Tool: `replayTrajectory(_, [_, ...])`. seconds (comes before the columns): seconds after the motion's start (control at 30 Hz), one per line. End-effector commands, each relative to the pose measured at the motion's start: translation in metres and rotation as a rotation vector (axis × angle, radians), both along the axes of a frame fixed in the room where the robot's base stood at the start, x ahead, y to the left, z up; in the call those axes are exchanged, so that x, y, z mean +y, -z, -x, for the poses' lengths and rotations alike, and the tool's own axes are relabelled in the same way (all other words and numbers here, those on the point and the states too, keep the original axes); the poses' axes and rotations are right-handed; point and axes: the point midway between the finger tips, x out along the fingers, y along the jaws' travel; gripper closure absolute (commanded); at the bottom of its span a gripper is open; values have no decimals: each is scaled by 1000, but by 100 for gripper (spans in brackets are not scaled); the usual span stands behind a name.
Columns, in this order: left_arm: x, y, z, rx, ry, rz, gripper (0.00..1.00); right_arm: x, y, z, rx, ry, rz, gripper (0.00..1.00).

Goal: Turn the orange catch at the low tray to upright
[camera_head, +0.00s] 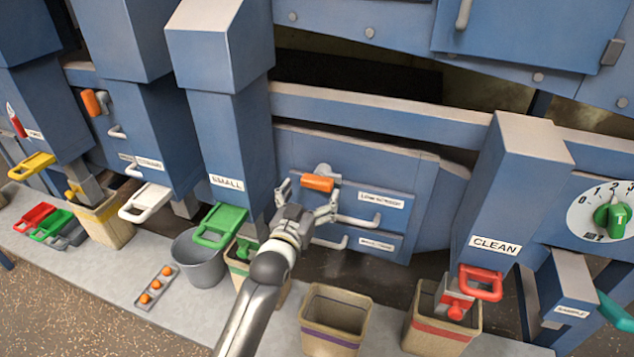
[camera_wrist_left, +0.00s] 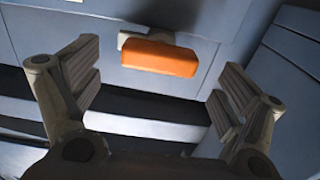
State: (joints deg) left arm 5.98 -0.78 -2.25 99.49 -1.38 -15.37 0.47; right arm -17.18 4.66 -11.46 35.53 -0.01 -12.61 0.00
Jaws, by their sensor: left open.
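The orange catch (camera_head: 317,183) sits on a grey pivot on the blue panel (camera_head: 410,170) in the middle, beside a white label and above a grey handle. It lies about level, not upright. My left gripper (camera_head: 308,196) is open and faces the catch, its fingers on either side just below it in the head view. In the left wrist view the catch (camera_wrist_left: 160,58) shows ahead of the open, empty fingers, apart from both. My right gripper is not in view.
Grey bar handles (camera_head: 360,220) stick out right of my fingers. A blue chute with a green handle (camera_head: 220,225) stands close on the left, the CLEAN chute (camera_head: 510,190) on the right. Buckets (camera_head: 335,320) stand below. Another orange catch (camera_head: 92,102) is at upper left.

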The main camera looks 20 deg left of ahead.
Motion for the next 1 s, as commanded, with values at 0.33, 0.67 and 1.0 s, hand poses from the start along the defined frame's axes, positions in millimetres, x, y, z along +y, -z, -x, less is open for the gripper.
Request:
replayTrajectory(0.33, [-1, 0, -41, 1, 0, 0, 7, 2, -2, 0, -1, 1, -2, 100])
replayTrajectory(0.67, [-2, 1, -45, 2, 0, 0, 7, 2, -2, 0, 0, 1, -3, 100])
replayTrajectory(1.0, [-2, 1, -45, 2, 0, 0, 43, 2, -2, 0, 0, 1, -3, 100])
